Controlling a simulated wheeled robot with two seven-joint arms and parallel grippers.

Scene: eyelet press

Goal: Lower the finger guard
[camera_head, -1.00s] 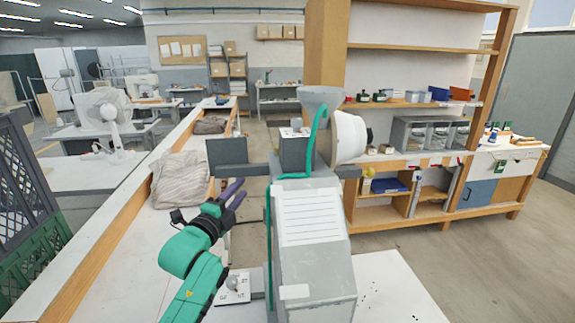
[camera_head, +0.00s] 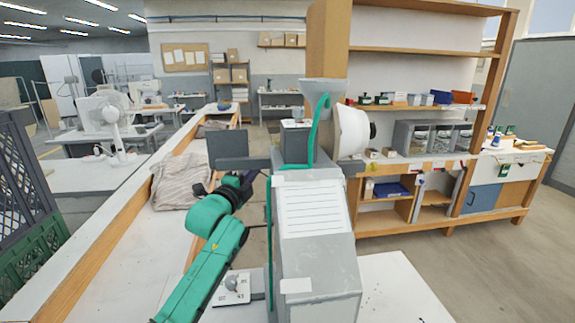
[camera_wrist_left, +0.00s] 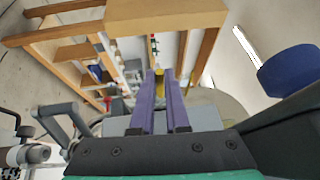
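The grey eyelet press (camera_head: 315,240) stands in the middle of the head view, with a hopper on top and a dark flat plate (camera_head: 228,150) out to its left. I cannot tell for sure which part is the finger guard. In the left wrist view, a grey bent bar (camera_wrist_left: 62,125) is at the left and a blue knob (camera_wrist_left: 290,70) at the right. My left gripper (camera_wrist_left: 158,75) has its purple fingers a little apart, with nothing clearly held. In the head view it is by the press's left side, below the plate, its fingertips mostly hidden. My right gripper is out of view.
A small switch box (camera_head: 236,287) sits at the press's lower left. A striped cloth (camera_head: 178,182) lies on the long bench at the left. A wooden shelf unit (camera_head: 437,205) stands behind at the right. The white table (camera_head: 395,285) right of the press is largely clear.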

